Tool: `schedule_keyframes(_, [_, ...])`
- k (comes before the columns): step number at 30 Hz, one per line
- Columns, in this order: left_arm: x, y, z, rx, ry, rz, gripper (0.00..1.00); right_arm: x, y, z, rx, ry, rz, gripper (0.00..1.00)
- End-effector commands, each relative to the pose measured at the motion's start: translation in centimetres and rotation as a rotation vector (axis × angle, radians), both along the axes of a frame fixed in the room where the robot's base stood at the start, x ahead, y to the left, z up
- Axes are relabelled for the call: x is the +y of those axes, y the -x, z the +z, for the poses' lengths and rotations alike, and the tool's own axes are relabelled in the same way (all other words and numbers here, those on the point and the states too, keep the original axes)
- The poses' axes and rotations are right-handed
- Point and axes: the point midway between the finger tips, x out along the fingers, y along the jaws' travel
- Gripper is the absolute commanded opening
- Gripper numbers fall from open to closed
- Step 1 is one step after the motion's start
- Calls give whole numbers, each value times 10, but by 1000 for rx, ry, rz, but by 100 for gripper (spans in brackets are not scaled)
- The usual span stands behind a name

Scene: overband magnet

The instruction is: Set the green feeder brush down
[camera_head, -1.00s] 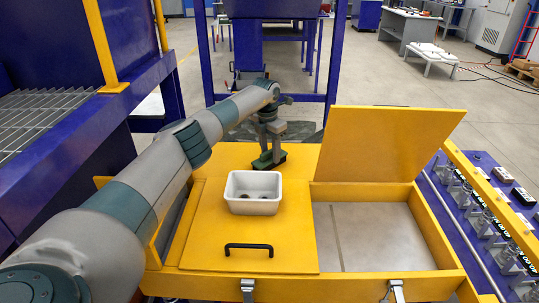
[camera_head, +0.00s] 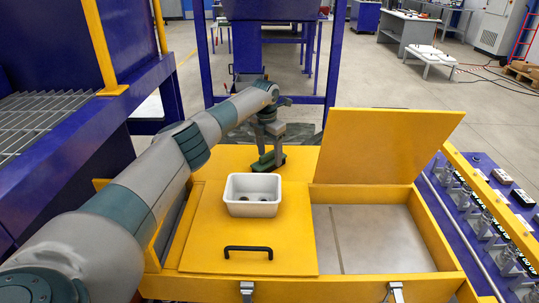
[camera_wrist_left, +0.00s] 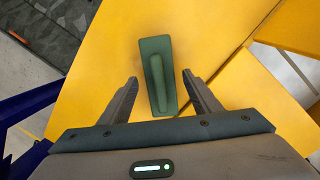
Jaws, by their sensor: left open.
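The green feeder brush (camera_head: 266,162) lies on the yellow top of the box, behind the white bin. In the left wrist view the brush (camera_wrist_left: 157,75) lies flat on the yellow surface between and beyond my fingers, with a gap on each side. My left gripper (camera_wrist_left: 161,84) is open around the near end of the brush and points down at it. In the head view my left gripper (camera_head: 270,152) is right over the brush and partly hides it. My right gripper is in neither view.
A white bin (camera_head: 253,208) with small dark items inside stands on the yellow lid (camera_head: 210,235), in front of the brush. A raised yellow lid (camera_head: 388,145) and an open compartment (camera_head: 375,240) are on the right. Blue steelwork (camera_head: 60,140) borders the left.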

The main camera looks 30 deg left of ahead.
Motion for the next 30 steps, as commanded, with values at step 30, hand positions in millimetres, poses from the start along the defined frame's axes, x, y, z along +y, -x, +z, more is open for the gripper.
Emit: schedule_keyframes(30, [-1, 15, 117, -1, 0, 0, 57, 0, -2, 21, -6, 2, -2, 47])
